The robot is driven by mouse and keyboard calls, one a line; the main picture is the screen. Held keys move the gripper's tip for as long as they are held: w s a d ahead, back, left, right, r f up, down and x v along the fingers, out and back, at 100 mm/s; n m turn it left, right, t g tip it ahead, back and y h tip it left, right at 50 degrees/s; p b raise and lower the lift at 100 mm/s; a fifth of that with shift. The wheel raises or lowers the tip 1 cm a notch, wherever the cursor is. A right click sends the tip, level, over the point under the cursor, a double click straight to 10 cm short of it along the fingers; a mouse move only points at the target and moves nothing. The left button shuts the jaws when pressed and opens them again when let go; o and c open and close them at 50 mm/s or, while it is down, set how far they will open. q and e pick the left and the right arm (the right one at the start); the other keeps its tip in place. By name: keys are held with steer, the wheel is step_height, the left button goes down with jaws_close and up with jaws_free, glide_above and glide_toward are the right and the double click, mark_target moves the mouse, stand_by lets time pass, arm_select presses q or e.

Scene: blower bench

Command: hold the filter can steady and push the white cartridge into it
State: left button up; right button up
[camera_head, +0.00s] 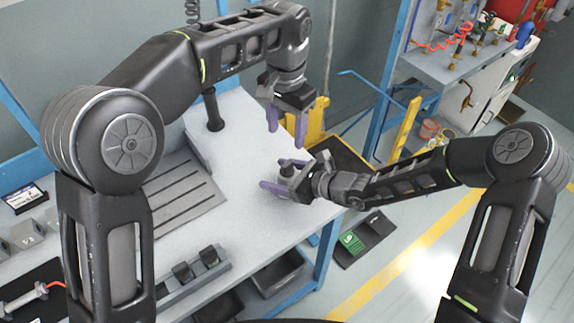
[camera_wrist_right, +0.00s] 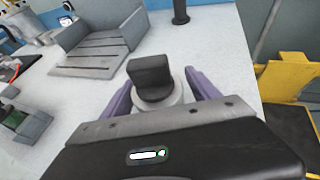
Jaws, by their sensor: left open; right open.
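My left gripper (camera_head: 287,125) is open and points down over the far right part of the bench, with nothing seen between its purple fingers. My right gripper (camera_head: 268,186) is lower, close to the bench's right edge, and is open. In the right wrist view, a dark block on a pale round base (camera_wrist_right: 152,78) sits between the purple fingers of this gripper (camera_wrist_right: 158,84). I cannot tell whether it is part of the filter can or the cartridge, or whether the fingers touch it. I cannot clearly make out a filter can or a white cartridge in either view.
A dark upright post (camera_head: 213,110) stands at the bench's back; it also shows in the right wrist view (camera_wrist_right: 180,12). A grey slotted plate (camera_head: 180,205) and a grey block rack (camera_head: 193,272) lie left. The bench top (camera_head: 245,235) is clear in the middle. A yellow frame (camera_head: 312,122) stands beyond.

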steer(key=v, duration=1.2)
steer(key=shift+r, duration=0.1)
stand_by(0.4)
